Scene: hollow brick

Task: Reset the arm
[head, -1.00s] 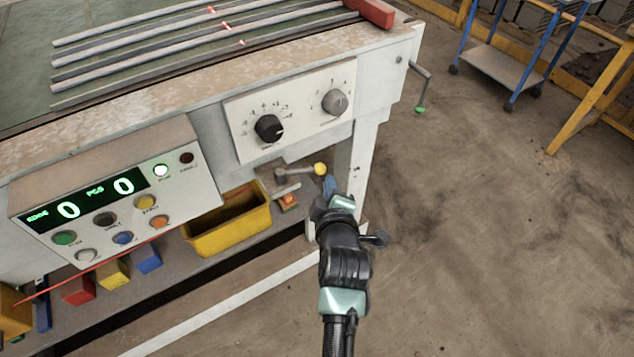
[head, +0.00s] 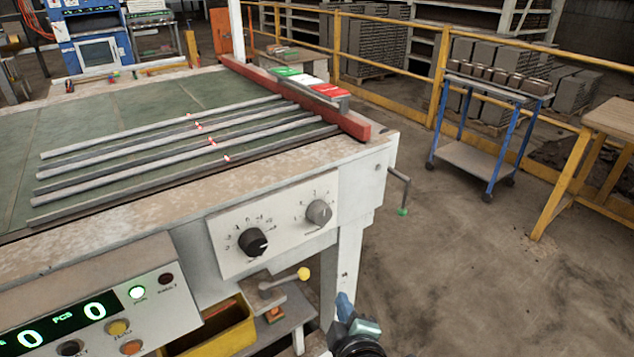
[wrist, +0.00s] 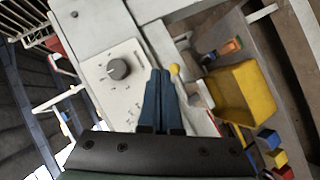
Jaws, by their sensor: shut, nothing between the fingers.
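My gripper (head: 345,305) shows at the bottom of the head view, with only its blue fingers and the end of my arm in the picture. In the wrist view my gripper (wrist: 162,95) has its two blue fingers together, with nothing between them. It is in front of the machine table's right front leg, below the white dial panel (head: 272,232). In the wrist view the dial panel (wrist: 112,90) lies to the left of the fingers. A yellow-knobbed lever (head: 303,274) is left of the gripper in the head view.
A control box with a green display (head: 60,328) is at lower left. A yellow bin (head: 215,335) stands on the shelf below. A crank handle (head: 400,190) sticks out at the table's right end. A blue trolley (head: 485,150) and yellow railing stand beyond. The floor at right is clear.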

